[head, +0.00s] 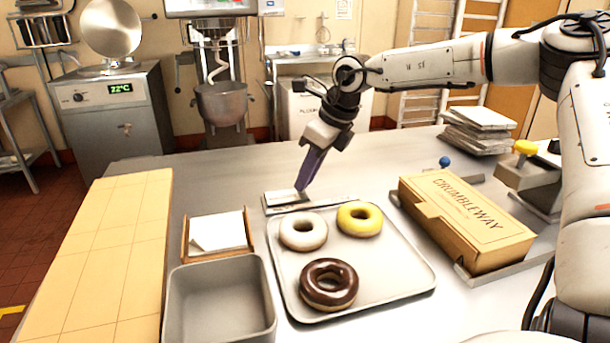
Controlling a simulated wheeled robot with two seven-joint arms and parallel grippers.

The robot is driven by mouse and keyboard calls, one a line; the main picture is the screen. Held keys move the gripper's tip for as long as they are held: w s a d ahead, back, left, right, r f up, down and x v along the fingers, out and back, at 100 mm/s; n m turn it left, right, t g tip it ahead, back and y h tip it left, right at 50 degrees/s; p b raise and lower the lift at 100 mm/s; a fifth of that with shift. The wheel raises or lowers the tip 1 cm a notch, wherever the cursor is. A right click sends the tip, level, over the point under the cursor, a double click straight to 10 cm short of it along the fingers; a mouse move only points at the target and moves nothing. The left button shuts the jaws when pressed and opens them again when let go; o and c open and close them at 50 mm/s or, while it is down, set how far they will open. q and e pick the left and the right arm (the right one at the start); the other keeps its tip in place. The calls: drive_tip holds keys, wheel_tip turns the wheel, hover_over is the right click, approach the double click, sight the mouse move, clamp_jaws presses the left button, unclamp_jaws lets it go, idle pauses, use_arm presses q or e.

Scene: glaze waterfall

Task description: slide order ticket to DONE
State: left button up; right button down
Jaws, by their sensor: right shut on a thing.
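The order ticket (284,198) is a small pale card lying at the left part of a flat metal rail (335,203) behind the donut tray. My right gripper (302,188) reaches down from the upper right, and its dark purple fingers are shut on the ticket at its right side. The fingers hide part of the ticket. Any DONE marking on the rail is too small to read. My left gripper is not in view.
A tray (408,278) with white, yellow and chocolate donuts sits just in front of the rail. A CRUMBLEWAY box (466,222) stands right. A napkin holder (184,240) and an empty grey bin (222,262) are left. Table behind the rail is clear.

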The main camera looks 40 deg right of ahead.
drive_tip(key=s+d, duration=0.1)
drive_tip(key=d, duration=0.2)
drive_tip(key=s+d+p, duration=0.1)
drive_tip(key=s+d, duration=0.1)
drive_tip(key=d, duration=0.1)
drive_tip(key=s+d+p, duration=0.1)
drive_tip(key=s+d, duration=0.1)
drive_tip(key=d, duration=0.1)
drive_tip(key=shift+s+d+r, duration=0.1)
drive_tip(key=shift+d, duration=0.2)
drive_tip(key=c, duration=1.7)
unclamp_jaws()
drive_tip(key=shift+s+d, duration=0.1)
drive_tip(key=shift+s, duration=0.05)
drive_tip(key=shift+o, duration=0.2)
drive_tip(key=shift+s+r, duration=0.1)
drive_tip(key=shift+r, duration=0.35)
drive_tip(key=v, duration=0.9)
